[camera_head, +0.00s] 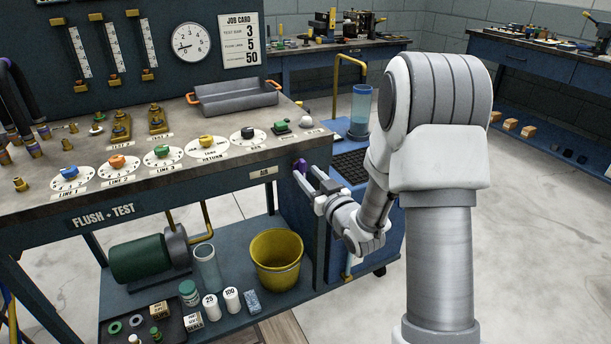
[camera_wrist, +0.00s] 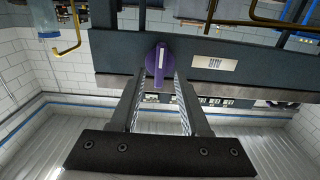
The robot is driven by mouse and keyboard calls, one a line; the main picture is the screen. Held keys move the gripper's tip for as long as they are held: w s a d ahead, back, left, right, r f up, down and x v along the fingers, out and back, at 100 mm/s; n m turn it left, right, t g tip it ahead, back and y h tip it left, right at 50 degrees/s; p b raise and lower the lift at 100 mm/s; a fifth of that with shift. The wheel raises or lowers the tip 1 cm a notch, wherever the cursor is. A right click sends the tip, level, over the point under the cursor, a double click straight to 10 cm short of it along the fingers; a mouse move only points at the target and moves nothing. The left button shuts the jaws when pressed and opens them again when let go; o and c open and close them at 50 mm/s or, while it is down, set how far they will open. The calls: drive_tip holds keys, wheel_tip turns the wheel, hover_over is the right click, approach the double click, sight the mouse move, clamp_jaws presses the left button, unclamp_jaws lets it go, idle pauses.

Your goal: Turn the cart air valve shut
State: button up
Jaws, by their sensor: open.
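The cart air valve is a purple knob (camera_head: 300,166) on the right end of the bench's front edge, beside a small AIR label (camera_head: 265,172). In the wrist view the knob (camera_wrist: 155,68) faces me, its grip bar roughly upright with a pale line on it. The same label (camera_wrist: 213,61) is to its right there. My gripper (camera_head: 308,176) is open at the knob. In the wrist view its two fingers (camera_wrist: 158,80) stand either side of the knob, with gaps visible. I cannot tell how far the fingertips overlap the knob in depth.
The bench top carries several coloured dial valves (camera_head: 163,153) and a grey tray (camera_head: 235,97). A yellow bucket (camera_head: 276,262) stands on the shelf below. A blue cart (camera_head: 352,164) with a clear cylinder (camera_head: 360,108) is close to the right of my gripper. Open floor lies further right.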

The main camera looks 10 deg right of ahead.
drive_tip(key=shift+x, duration=1.1)
clamp_jaws()
